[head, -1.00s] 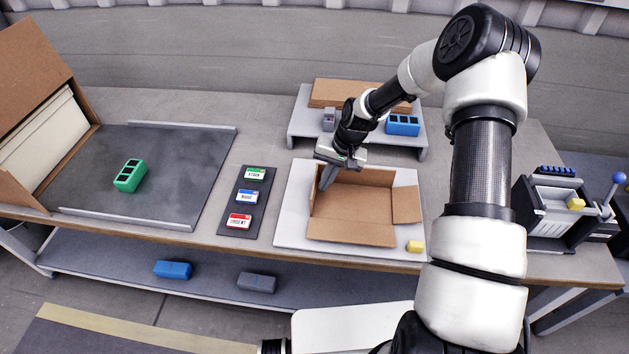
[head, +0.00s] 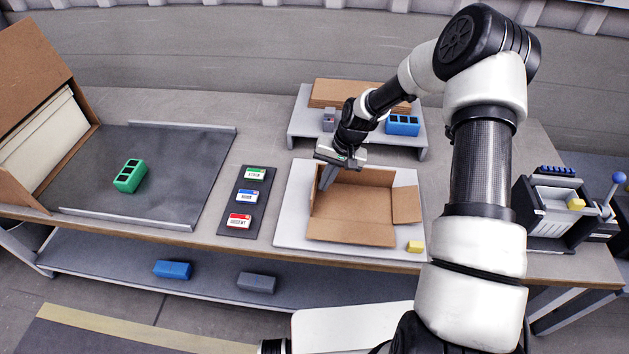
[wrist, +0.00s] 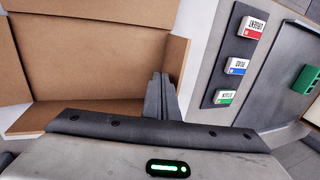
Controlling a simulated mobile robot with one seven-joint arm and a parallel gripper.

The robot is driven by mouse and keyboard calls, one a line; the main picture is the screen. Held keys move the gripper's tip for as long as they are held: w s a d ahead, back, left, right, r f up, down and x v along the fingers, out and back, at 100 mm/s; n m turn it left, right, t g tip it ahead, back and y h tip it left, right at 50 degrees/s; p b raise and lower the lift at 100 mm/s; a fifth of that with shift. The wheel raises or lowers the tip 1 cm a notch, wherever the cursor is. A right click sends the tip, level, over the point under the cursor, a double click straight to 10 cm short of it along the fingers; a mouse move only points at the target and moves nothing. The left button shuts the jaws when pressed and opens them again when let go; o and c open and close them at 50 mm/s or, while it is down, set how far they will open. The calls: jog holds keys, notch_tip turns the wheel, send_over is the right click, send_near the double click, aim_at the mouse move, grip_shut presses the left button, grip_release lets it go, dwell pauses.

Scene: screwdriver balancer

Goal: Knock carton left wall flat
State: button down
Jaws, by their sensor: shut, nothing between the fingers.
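The open brown carton (head: 365,205) sits on a pale board on the bench. Its right wall (head: 406,204) lies folded outward. Its front panel (head: 350,231) also looks laid down toward the front, and its back wall (head: 365,176) stands. The left wall is thin and edge-on in the head view; the wrist view shows it as a narrow brown panel (wrist: 178,58), still raised. My gripper (head: 323,187) is shut and empty, its fingers pointing down at the carton's back left corner. In the wrist view the shut fingers (wrist: 158,90) are close beside the left wall; contact is unclear.
A label strip (head: 246,202) with three colored cards lies left of the carton. A yellow block (head: 415,246) is at the board's front right corner. A grey riser (head: 300,135) holding a blue block (head: 403,125) stands behind. A dark tray (head: 185,165) with a green block is farther left.

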jog(key=shift+d+r, duration=0.1)
dwell(0.5)
jog(key=shift+w+a+f+b, duration=0.15)
jog(key=shift+a+b, duration=0.15)
jog(key=shift+a, duration=0.4)
jog(key=shift+w+a+f+b, duration=0.1)
jog(key=shift+a+b, duration=0.25)
jog(key=shift+a, duration=0.35)
jog(key=shift+w+a+f+b, duration=0.15)
jog(key=shift+a+b, duration=0.15)
jog(key=shift+a, duration=0.4)
jog(key=shift+d, duration=0.15)
jog(key=shift+s+d, duration=0.15)
jog(key=shift+d, duration=0.35)
jog(key=shift+r+p, duration=1.9)
jog(key=shift+r, duration=1.65)
